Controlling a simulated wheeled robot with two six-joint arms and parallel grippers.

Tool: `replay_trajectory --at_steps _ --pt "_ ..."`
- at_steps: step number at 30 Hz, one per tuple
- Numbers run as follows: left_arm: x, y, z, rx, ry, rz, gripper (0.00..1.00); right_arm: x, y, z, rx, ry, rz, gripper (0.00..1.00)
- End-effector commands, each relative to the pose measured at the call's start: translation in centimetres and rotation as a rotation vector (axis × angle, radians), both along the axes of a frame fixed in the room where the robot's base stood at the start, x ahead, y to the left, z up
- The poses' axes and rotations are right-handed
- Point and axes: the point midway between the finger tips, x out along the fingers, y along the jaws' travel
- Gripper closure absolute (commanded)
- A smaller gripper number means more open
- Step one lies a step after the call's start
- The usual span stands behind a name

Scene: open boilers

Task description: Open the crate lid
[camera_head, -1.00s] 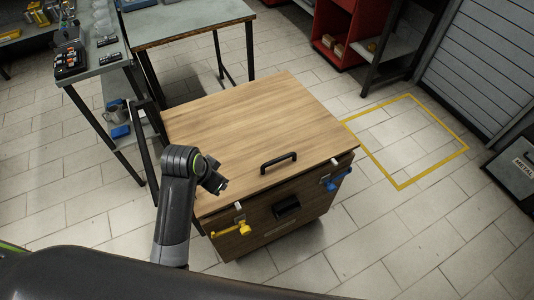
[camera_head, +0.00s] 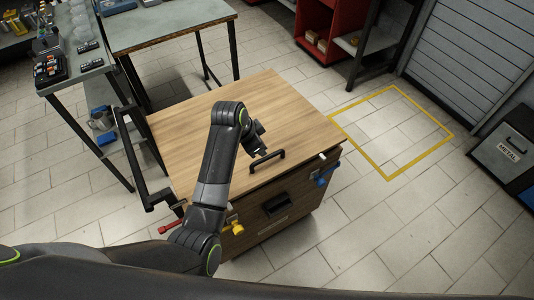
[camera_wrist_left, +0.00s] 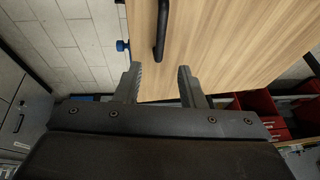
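The crate (camera_head: 290,204) is a wooden box whose light wooden lid (camera_head: 190,135) lies flat and closed on top. A black bar handle (camera_head: 267,160) is fixed near the lid's front edge. It also shows in the left wrist view (camera_wrist_left: 161,32), beyond and roughly between my fingertips. My left gripper (camera_head: 257,147) hovers over the lid just behind the handle in the head view. In the left wrist view my left gripper (camera_wrist_left: 158,77) is open, with nothing between its fingers. A yellow latch (camera_head: 236,227) and a blue latch (camera_head: 326,177) are on the crate's front. My right gripper is not in view.
A grey table (camera_head: 165,26) stands behind the crate, and a workbench (camera_head: 85,68) with tools is at the left. A black rail (camera_head: 135,155) runs beside the crate's left side. A yellow-outlined floor area (camera_head: 385,130) at the right is empty.

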Motion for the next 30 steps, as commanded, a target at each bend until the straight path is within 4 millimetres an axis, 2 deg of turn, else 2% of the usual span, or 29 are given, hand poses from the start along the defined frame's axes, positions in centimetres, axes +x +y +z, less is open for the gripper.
replay_trajectory --at_steps 3,15,22,30 --pt "0.6 -0.5 -1.9 0.001 0.003 -0.001 0.64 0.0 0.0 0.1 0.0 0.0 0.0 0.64" --pt "2.4 -1.9 -7.3 0.001 0.002 0.001 0.64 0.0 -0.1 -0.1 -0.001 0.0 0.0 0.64" --pt "3.0 -2.4 -9.1 0.0 -0.001 0.001 0.64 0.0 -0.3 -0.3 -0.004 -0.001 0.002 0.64" --pt "3.3 -2.6 -9.7 0.0 -0.002 0.002 0.64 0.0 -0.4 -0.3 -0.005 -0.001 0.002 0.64"
